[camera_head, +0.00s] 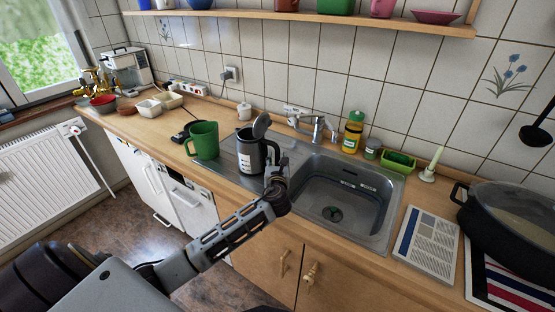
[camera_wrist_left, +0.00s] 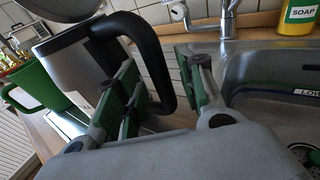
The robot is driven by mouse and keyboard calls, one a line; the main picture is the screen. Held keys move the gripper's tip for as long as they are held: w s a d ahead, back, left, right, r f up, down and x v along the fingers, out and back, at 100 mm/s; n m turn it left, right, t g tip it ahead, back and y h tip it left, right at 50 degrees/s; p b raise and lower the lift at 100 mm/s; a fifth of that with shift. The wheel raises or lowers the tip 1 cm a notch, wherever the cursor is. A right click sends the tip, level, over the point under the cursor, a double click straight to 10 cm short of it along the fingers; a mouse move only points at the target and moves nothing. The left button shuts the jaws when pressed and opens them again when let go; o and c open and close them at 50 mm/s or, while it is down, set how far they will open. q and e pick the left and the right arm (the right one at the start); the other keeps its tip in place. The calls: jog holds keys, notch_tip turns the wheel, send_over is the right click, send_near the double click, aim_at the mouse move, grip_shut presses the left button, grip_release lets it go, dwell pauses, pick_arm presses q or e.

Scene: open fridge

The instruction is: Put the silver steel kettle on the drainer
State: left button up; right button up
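The silver steel kettle (camera_head: 250,158) has a black handle and a raised lid. It stands upright on the ribbed drainer (camera_head: 228,166), left of the sink basin. My left gripper (camera_head: 276,168) is at the kettle's handle side, by the basin's left edge. In the left wrist view the kettle (camera_wrist_left: 80,55) is at upper left, and its black handle passes between the spread fingers of my left gripper (camera_wrist_left: 160,88). The fingers look open, with a gap beside the handle. Whether one finger touches the handle is unclear. My right gripper is not in view.
A green mug (camera_head: 203,141) stands left of the kettle, close by. The sink basin (camera_head: 345,195) with its tap (camera_head: 318,125) is to the right. A yellow soap bottle (camera_head: 353,132) stands behind it. A shelf (camera_head: 330,17) runs above.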

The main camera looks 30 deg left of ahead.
pick_arm(q)
jog(key=v, duration=0.9)
jog(key=shift+s, duration=0.25)
jog(key=shift+d, duration=0.15)
dwell(0.5)
